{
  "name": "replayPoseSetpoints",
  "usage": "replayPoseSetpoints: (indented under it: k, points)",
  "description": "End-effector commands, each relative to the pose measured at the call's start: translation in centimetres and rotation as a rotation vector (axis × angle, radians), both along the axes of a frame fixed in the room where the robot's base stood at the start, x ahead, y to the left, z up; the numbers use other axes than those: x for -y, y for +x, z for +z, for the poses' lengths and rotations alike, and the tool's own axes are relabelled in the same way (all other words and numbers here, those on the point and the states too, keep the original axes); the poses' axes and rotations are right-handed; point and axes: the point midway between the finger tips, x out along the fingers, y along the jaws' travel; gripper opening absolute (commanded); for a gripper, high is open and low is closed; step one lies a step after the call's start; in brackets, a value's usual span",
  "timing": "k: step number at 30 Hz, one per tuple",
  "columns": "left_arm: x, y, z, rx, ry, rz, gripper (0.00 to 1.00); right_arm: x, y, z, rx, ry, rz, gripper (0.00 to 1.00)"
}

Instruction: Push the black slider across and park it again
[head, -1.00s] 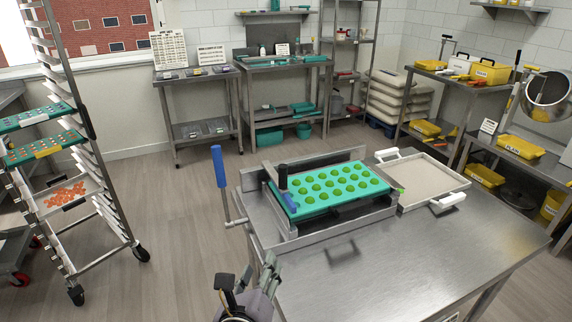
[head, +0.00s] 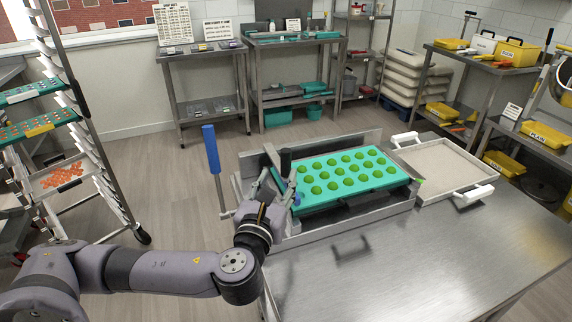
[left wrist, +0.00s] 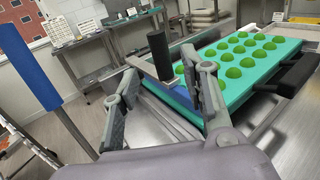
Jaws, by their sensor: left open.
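The black slider's upright knob (head: 286,160) stands at the left end of the teal mould (head: 345,202), which holds rows of green domes. The knob also shows in the left wrist view (left wrist: 160,55), joined to a grey bar, with a blue part below. My left gripper (head: 281,184) is open at the depositor's left end, beside the slider. In the left wrist view its two fingers (left wrist: 168,88) frame the knob, which stands beyond them with no visible contact. The slider's lower part is partly hidden by the gripper. My right gripper is out of view.
A blue-handled lever (head: 212,150) stands upright just left of my left gripper. A white-handled tray (head: 445,165) lies right of the depositor. The steel table's front (head: 430,265) is clear. A tray rack (head: 85,130) stands at the left.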

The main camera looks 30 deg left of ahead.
Motion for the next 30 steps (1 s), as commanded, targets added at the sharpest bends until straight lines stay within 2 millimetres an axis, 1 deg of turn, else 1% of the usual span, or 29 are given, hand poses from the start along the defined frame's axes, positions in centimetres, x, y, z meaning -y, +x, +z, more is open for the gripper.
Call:
replayPoseSetpoints:
  k: [1, 4, 9, 12, 17, 25, 30]
  points:
    - [-0.3, 1.2, 0.3, 0.002, 0.003, 0.003, 0.41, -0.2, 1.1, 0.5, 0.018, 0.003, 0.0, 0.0]
    - [-0.9, 3.3, 0.3, 0.002, 0.001, 0.002, 0.41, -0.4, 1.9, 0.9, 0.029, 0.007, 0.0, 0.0]
    - [-1.5, 6.0, 0.2, 0.0, -0.001, 0.001, 0.41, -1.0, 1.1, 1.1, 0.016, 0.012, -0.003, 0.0]
    - [-1.8, 7.0, 0.1, -0.001, 0.0, 0.0, 0.41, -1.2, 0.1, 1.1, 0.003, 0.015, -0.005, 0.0]
    - [-2.0, 7.8, 0.1, -0.001, -0.001, -0.001, 0.41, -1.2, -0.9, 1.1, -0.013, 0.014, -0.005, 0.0]
    - [-2.0, 7.9, 0.0, -0.002, -0.001, -0.001, 0.41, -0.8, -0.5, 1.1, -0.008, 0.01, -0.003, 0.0]
    - [-2.0, 7.9, 0.0, -0.002, -0.001, -0.001, 0.29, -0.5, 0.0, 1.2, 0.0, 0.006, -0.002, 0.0]
